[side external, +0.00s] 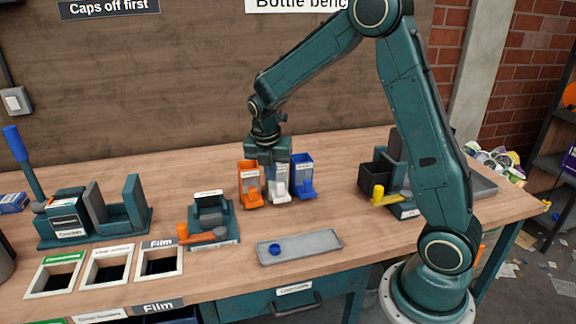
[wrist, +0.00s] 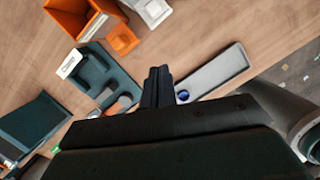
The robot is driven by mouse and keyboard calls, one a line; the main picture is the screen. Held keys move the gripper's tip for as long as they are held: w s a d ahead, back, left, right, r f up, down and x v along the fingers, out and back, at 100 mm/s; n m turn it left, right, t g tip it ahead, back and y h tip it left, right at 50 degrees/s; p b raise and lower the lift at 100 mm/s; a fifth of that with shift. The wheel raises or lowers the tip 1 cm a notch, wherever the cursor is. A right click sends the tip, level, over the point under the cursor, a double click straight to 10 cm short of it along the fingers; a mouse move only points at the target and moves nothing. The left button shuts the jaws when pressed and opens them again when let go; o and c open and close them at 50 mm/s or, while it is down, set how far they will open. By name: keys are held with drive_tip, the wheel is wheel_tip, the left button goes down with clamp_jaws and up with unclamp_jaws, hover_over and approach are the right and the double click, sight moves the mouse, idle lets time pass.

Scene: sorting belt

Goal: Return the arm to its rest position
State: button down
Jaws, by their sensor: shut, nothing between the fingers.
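My gripper (side external: 267,156) points down in front of the small bins at the back of the bench. In the wrist view its fingers (wrist: 158,72) are together with nothing between them. In the side view the fingertips are hard to make out against the bins. My arm reaches left from its base at the right end of the bench.
Orange (side external: 250,192), white (side external: 277,188) and blue (side external: 303,180) bins stand close around my gripper. A grey tray (side external: 325,243) holding a blue cap (side external: 274,249) lies in front. Teal fixtures stand left (side external: 130,218) and right (side external: 402,207).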

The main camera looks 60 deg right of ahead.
drive_tip(key=shift+a+r, duration=0.15)
drive_tip(key=shift+r, duration=0.3)
drive_tip(key=shift+r, duration=0.1)
drive_tip(key=s+a+r+m+t+y, duration=0.1)
drive_tip(key=s+a+r+m, duration=0.2)
drive_tip(key=s+r+m, duration=0.2)
drive_tip(key=s+a+r+m+t, duration=0.1)
drive_tip(key=s+a+r+m, duration=0.3)
drive_tip(key=s+r+m, duration=0.15)
drive_tip(key=s+a+r+m+t, duration=0.1)
drive_tip(key=s+a+m, duration=0.1)
drive_tip(key=s+m, duration=0.3)
drive_tip(key=s+a+r+m+t+y, duration=0.1)
drive_tip(key=s+a+r+m, duration=0.1)
drive_tip(key=s+m, duration=0.4)
drive_tip(key=shift+s+a+t+y, duration=0.35)
drive_tip(key=shift+s+a, duration=0.3)
drive_tip(key=shift+s, duration=0.8)
